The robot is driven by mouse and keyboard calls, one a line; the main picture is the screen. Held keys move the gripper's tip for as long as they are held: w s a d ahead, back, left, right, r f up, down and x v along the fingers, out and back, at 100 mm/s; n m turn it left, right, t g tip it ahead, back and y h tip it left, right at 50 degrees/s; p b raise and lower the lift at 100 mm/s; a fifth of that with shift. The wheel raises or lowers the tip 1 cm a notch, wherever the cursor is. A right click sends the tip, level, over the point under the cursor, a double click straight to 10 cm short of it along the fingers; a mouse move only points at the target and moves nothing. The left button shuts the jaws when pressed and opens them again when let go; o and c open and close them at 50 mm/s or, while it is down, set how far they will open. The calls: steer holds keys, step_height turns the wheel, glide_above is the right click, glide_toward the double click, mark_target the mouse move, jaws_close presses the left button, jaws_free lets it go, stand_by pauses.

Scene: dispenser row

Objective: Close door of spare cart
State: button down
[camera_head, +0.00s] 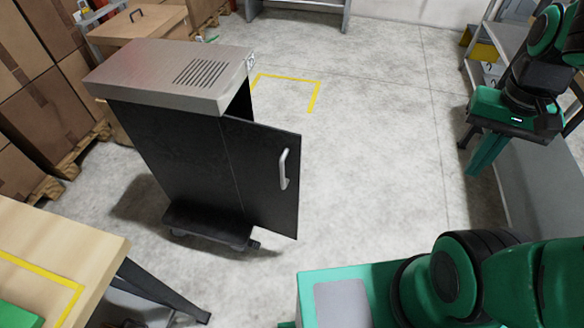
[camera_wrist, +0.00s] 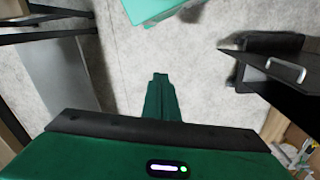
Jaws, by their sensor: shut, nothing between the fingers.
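The spare cart (camera_head: 170,75) stands at the left of the middle in the head view, dark-sided with a grey slotted metal top. Its black door (camera_head: 262,180) is open, swung out to the right. A pale upright handle (camera_head: 284,168) is on the door's face. In the wrist view the door (camera_wrist: 270,90) and its handle (camera_wrist: 287,70) show at the right edge. My gripper (camera_head: 474,172) is at the upper right in the head view, far from the door, fingers pointing down. In the wrist view its fingers (camera_wrist: 160,77) are together and empty.
A wooden-topped table (camera_head: 100,240) stands at the lower left. Cardboard boxes (camera_head: 30,90) stack behind the cart. A yellow floor marking (camera_head: 315,97) lies past the cart. A shelf (camera_head: 490,50) stands at the right, beyond my gripper. Floor between door and gripper is clear.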

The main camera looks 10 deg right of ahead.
steer(key=w+a+f+h, duration=0.2)
steer(key=w+a+f, duration=0.1)
steer(key=w+a, duration=0.55)
steer(key=n+t, duration=0.1)
steer(key=t, duration=0.3)
glide_toward(293, 169)
steer(key=s+a+r, duration=0.2)
steer(key=s+r, duration=0.1)
steer(key=s, duration=0.3)
steer(key=shift+w+d+f, duration=0.6)
steer(key=shift+w+f, duration=0.5)
steer(key=shift+f, duration=0.4)
steer(key=shift+w+d+f, duration=0.65)
steer(key=shift+w+f, duration=0.5)
steer(key=shift+f, duration=0.35)
steer(key=shift+w+d+f, duration=0.6)
steer(key=shift+w+f, duration=0.5)
steer(key=shift+f, duration=0.4)
